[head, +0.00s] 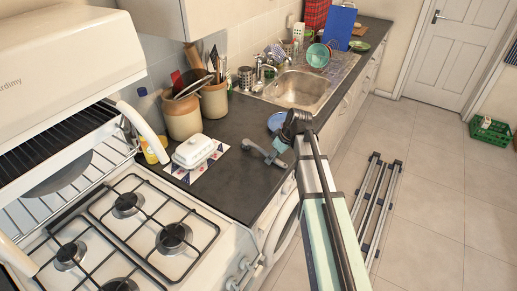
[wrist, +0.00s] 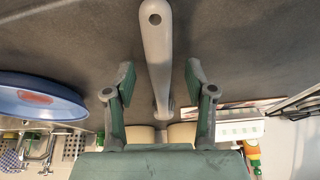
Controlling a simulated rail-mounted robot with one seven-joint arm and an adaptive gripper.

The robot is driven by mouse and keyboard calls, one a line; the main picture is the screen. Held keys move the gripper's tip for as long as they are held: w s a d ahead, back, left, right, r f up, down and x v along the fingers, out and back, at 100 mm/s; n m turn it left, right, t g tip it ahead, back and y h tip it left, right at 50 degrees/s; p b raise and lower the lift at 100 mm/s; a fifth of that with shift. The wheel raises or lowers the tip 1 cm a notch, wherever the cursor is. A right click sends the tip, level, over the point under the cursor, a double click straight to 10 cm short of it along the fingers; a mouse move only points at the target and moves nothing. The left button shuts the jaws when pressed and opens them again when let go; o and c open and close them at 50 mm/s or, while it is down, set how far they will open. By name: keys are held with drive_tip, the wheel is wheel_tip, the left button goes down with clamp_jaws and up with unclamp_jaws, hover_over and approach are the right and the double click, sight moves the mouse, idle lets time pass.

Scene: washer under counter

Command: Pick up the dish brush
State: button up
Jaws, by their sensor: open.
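The dish brush shows in the wrist view as a long grey handle (wrist: 156,45) with a hole in its end. It lies on the dark counter, between my two green-padded fingers, with a visible gap on each side. My gripper (wrist: 159,82) is open and holds nothing. In the head view my gripper (head: 277,150) is low over the counter near its front edge, and a grey piece (head: 254,147), probably the brush handle, sticks out to its left. I cannot make out the brush head.
A blue plate (head: 277,121) lies close behind my gripper, also at the wrist view's left (wrist: 42,97). A white butter dish (head: 194,151) stands left on a patterned mat. Utensil crocks (head: 182,116), the sink (head: 299,89) and the stove (head: 130,240) surround the counter (head: 225,185).

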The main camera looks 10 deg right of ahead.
drive_tip(key=shift+a+f, duration=0.1)
drive_tip(key=shift+f, duration=0.05)
clamp_jaws()
drive_tip(key=shift+w, duration=0.1)
idle(0.3)
